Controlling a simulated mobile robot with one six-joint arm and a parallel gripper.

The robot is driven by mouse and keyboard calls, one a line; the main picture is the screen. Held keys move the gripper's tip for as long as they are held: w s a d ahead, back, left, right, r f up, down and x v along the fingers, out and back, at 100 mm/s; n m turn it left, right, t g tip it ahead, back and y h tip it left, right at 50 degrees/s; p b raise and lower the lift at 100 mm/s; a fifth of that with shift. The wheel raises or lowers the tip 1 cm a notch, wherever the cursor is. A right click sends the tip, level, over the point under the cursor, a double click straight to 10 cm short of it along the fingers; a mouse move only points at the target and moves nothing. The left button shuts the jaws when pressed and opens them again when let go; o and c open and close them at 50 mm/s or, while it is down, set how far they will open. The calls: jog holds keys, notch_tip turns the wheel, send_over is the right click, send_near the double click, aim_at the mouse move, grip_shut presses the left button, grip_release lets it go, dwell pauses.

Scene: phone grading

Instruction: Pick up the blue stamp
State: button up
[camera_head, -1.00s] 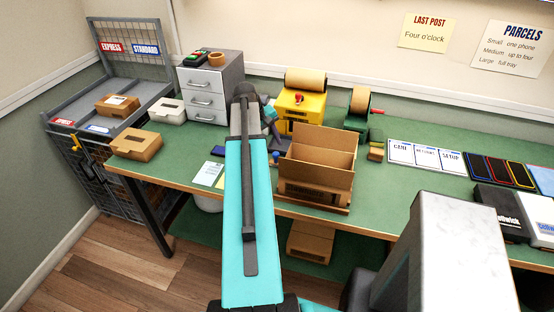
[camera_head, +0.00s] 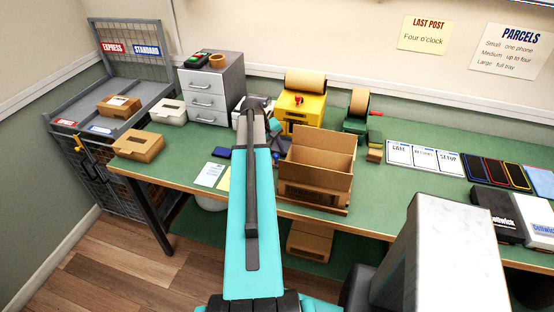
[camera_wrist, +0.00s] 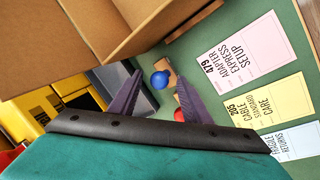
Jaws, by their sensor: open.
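The blue stamp (camera_wrist: 160,80) shows in the wrist view as a round blue knob by a small wooden block. My gripper (camera_wrist: 158,76) is open, and its two dark purple fingers point toward the stamp, with the blue knob showing between the fingertips. Contact cannot be made out. A red knob (camera_wrist: 179,115) shows beside the right finger, partly hidden by it. In the head view my gripper (camera_head: 279,145) is low over the bench, left of the open cardboard box, partly behind my arm.
The open cardboard box (camera_head: 317,165) stands close to the gripper's right. Pink (camera_wrist: 240,47), yellow (camera_wrist: 263,106) and pale blue (camera_wrist: 297,139) slips lie on the green bench. A yellow tape machine (camera_head: 300,105) stands behind, and grey drawers (camera_head: 214,88) to the left.

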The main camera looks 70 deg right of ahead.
jog(key=shift+f, duration=0.1)
dwell(0.5)
grip_shut()
